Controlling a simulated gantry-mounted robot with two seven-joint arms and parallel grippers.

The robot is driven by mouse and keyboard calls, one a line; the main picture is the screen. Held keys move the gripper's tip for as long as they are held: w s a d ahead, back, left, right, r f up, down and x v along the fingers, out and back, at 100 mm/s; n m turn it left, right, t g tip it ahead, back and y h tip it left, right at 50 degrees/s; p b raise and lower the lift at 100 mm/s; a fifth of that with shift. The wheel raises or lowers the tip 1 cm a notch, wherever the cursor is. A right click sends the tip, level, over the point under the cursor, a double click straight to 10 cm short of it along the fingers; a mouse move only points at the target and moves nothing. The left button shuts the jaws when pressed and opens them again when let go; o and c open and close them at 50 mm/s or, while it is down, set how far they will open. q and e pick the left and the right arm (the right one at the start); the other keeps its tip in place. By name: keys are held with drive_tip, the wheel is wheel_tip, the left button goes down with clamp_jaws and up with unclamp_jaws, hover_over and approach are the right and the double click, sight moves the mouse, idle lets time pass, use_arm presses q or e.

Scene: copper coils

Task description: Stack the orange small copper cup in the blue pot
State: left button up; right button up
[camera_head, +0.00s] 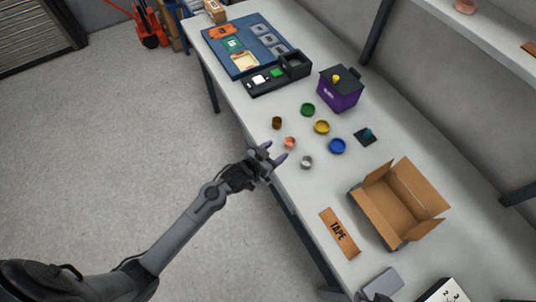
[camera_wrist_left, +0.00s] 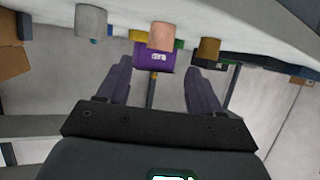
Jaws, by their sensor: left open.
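The orange small copper cup (camera_head: 289,142) stands near the table's front edge in the head view. It also shows in the left wrist view (camera_wrist_left: 161,36), at the top middle. The blue pot (camera_head: 337,146) sits on the table to the right of the cup; it is not clearly seen in the wrist view. My left gripper (camera_head: 274,155) is open and empty at the table's front edge, just short of the orange cup and apart from it. In the left wrist view its fingers (camera_wrist_left: 160,80) are spread, with the cup beyond them. My right gripper is out of view.
A grey cup (camera_head: 306,162) and a brown cup (camera_head: 277,123) flank the orange cup. Yellow (camera_head: 322,127) and green (camera_head: 308,109) pots lie behind. A purple box (camera_head: 340,94), a teal item on a dark base (camera_head: 367,136) and an open cardboard box (camera_head: 385,215) stand around.

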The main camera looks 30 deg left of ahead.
use_arm(q)
drive_tip(key=s+r+g+y, duration=0.1)
drive_tip(key=s+g, duration=0.3)
drive_tip(key=s, duration=1)
drive_tip(key=shift+s+a+r+n+y, duration=0.15)
drive_tip(key=shift+s+a+n+y, duration=0.2)
drive_tip(key=shift+y, duration=0.25)
drive_tip(key=shift+o, duration=0.5)
drive_tip(key=s+r+g, duration=0.3)
drive_tip(key=s+g, duration=0.2)
drive_tip(key=s, duration=0.9)
drive_tip(key=shift+a+r+y, duration=0.2)
drive_tip(key=shift+a+y, duration=0.2)
